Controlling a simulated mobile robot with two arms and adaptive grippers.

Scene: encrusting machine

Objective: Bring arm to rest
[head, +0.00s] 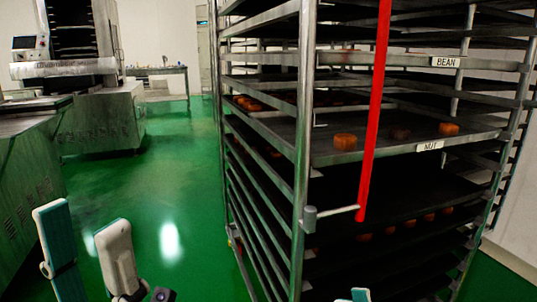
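My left gripper (81,218) is at the bottom left of the head view. Its two pale fingers with teal pads point up and stand well apart. Nothing shows between them; green floor is seen through the gap. Of my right gripper (360,295), only a small teal and white tip shows at the bottom edge, in front of the rack's lower trays. The rest of it is out of the picture, so its opening is hidden.
A tall metal rack (304,120) with several trays fills the right side, with round brown pastries, BEAN (445,62) and NUT (430,146) labels, and a red bar (374,110) in front. Machines (100,122) stand at left. Green floor (165,185) between is clear.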

